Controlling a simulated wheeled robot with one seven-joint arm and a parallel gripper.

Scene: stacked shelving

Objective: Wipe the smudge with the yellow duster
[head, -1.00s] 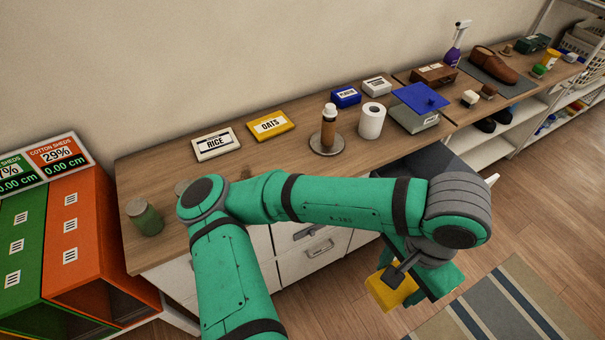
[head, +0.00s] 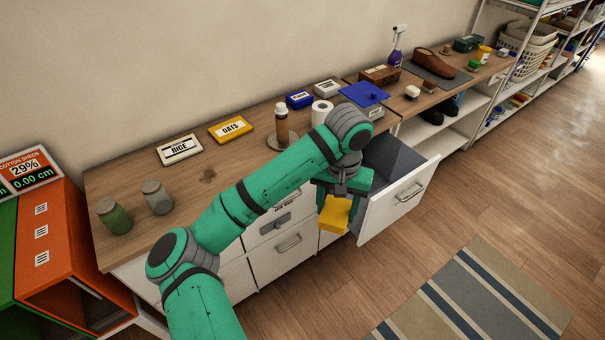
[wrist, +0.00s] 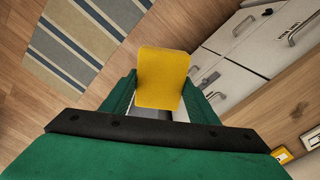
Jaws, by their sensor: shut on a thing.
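The yellow duster (head: 334,214) is held in my gripper (head: 338,196), in front of the cabinet and beside the open drawer. In the wrist view the duster (wrist: 162,78) sits between the two fingers of my gripper (wrist: 160,100). A dark brown smudge (head: 208,175) is on the wooden counter top (head: 235,160), in front of the rice and oats boxes. My gripper is to the right of the smudge and apart from the counter.
Two jars, green (head: 113,216) and grey (head: 157,197), stand left of the smudge. An open drawer (head: 400,190) juts out. A striped rug (head: 470,300) lies on the floor.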

